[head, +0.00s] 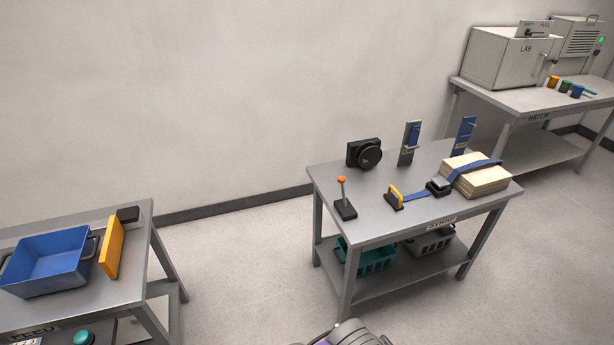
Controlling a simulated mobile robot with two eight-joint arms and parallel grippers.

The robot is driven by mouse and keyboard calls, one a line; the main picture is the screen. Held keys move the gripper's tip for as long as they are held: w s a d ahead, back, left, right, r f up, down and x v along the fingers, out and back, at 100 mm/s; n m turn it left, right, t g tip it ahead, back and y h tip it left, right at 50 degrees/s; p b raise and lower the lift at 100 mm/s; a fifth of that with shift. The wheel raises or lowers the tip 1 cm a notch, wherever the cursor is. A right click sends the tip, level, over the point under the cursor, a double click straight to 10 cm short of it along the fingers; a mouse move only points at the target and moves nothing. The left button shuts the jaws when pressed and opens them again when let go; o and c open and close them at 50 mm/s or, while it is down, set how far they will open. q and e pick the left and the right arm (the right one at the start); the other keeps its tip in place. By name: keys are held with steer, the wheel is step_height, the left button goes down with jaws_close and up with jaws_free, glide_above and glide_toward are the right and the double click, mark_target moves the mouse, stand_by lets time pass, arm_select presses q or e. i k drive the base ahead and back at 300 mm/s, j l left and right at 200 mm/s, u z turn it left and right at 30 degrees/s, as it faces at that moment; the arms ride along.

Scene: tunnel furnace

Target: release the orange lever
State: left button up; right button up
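The lever with a round orange knob (342,180) stands near the left end of the middle grey table in the head view. Its thin stem rises close to upright from a small black base (345,210). Nothing touches the lever. Neither gripper can be made out. Only a rounded grey and purple part of my own body shows at the bottom edge, in front of the table and well apart from the lever.
The middle table (375,224) also holds a black dial (364,153), a yellow handle (394,198), a blue strap over a pale stack (478,181) and two upright blue-handled plates. Baskets sit below. A left table holds a blue bin (45,265). Floor between tables is clear.

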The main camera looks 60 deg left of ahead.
mark_target(340, 179)
steer(key=u, duration=1.65)
